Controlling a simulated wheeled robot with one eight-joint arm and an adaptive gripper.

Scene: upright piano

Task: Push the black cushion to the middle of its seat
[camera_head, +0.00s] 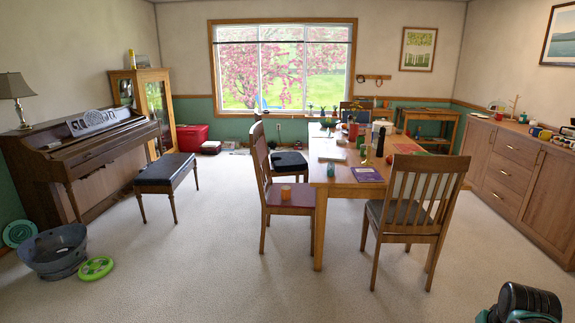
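A black cushion (290,160) lies on the seat of the far wooden chair on the left side of the table. Its front part shows; the chair is partly hidden by the nearer chair, so I cannot tell exactly how the cushion sits on the seat. The chair (394,222) at the table's near right has a dark seat pad. My gripper's fingers are not in view. A black and teal part of my arm shows at the bottom right corner, far from the cushion.
The wooden table (330,180) is cluttered. A black-topped bench (166,172) stands before the piano (75,165). A grey tub (56,252) and green disc (96,268) lie left. The carpet (215,250) is clear in front.

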